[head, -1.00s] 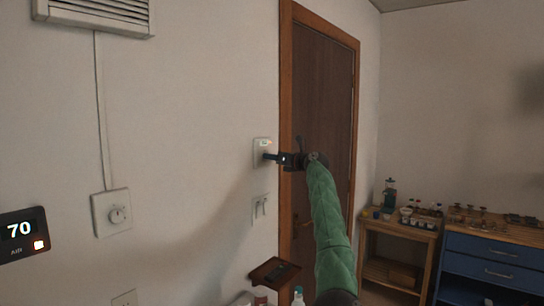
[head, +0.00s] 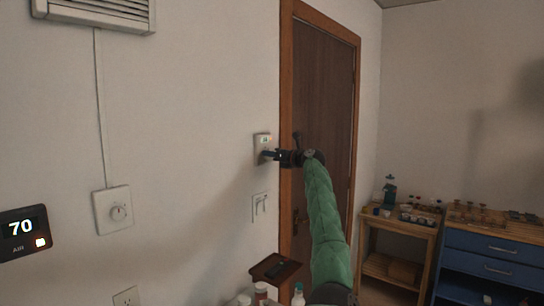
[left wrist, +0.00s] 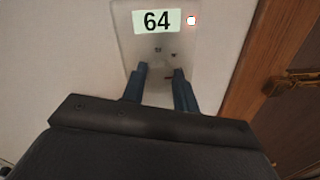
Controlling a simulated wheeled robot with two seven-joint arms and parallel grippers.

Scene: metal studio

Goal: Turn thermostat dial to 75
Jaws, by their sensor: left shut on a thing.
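The thermostat is a pale wall plate (head: 262,141) left of the door frame. In the left wrist view the thermostat (left wrist: 123,38) has a display (left wrist: 157,22) reading 64, with a small red-rimmed white light beside it. My left gripper (left wrist: 160,71) reaches the plate below the display, its two dark blue fingers on either side of the pale dial (left wrist: 159,78) and shut on it. In the head view my left gripper (head: 268,155) touches the lower part of the plate. My right gripper is not in view.
A black wall display (head: 22,231) reads 70 with "AIR". A white dial plate (head: 112,210) hangs under a cable. A switch (head: 259,207) sits below the thermostat. A brown door (head: 322,110) is just right. A wooden stand (head: 398,238) and blue drawer unit (head: 490,250) stand at right.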

